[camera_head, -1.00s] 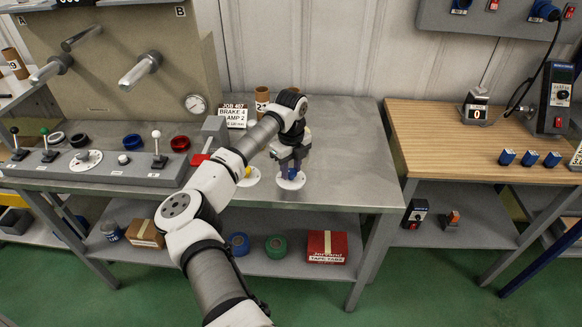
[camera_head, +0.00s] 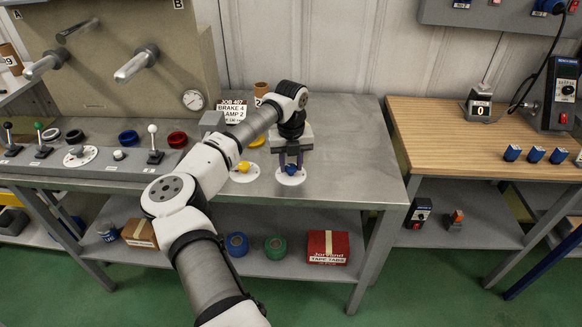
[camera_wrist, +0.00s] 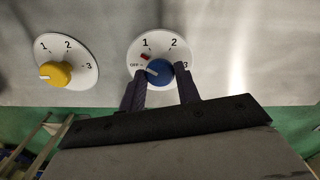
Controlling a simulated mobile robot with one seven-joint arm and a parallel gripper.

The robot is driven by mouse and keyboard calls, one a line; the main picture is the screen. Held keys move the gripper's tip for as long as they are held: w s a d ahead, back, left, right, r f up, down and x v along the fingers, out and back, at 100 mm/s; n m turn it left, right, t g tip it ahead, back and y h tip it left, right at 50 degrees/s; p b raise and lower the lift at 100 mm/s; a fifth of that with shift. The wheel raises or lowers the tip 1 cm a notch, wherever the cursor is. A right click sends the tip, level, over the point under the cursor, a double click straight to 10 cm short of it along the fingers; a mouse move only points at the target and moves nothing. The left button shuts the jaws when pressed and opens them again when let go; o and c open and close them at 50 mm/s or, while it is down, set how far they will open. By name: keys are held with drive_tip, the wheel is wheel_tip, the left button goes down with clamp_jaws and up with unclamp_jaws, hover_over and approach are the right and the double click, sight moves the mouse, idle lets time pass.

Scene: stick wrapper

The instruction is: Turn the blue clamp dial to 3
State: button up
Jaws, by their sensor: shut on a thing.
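The blue clamp dial (camera_head: 291,169) is a round knob on a white disc at the front of the metal bench. In the wrist view the blue dial (camera_wrist: 159,71) has marks OFF, 1, 2 and 3 around it. Its white pointer line faces left, towards OFF. A small red mark sits on the disc near 1. My gripper (camera_head: 290,168) is over the dial from above, with one finger on each side of the knob, shut on it; it also shows in the wrist view (camera_wrist: 160,80).
A yellow dial (camera_head: 243,168) on its own white disc is close on the left, its pointer facing left. A job card (camera_head: 232,110) and a brown tube (camera_head: 262,92) stand behind. A lever panel (camera_head: 80,168) is at left.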

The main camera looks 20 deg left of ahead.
drive_tip(key=m+b, duration=0.1)
drive_tip(key=m, duration=0.2)
drive_tip(key=shift+m+b, duration=0.3)
drive_tip(key=shift+m, duration=0.1)
drive_tip(key=m+b, duration=0.1)
drive_tip(key=m, duration=0.2)
drive_tip(key=shift+m, duration=0.3)
drive_tip(key=m+b, duration=0.1)
drive_tip(key=m, duration=0.2)
drive_tip(key=shift+m, duration=0.3)
drive_tip(key=m, duration=0.3)
drive_tip(key=shift+m, duration=0.3)
drive_tip(key=m, duration=0.3)
drive_tip(key=shift+m, duration=0.3)
drive_tip(key=m, duration=0.3)
drive_tip(key=shift+m, duration=0.4)
drive_tip(key=m, duration=0.3)
drive_tip(key=shift+m, duration=2.1)
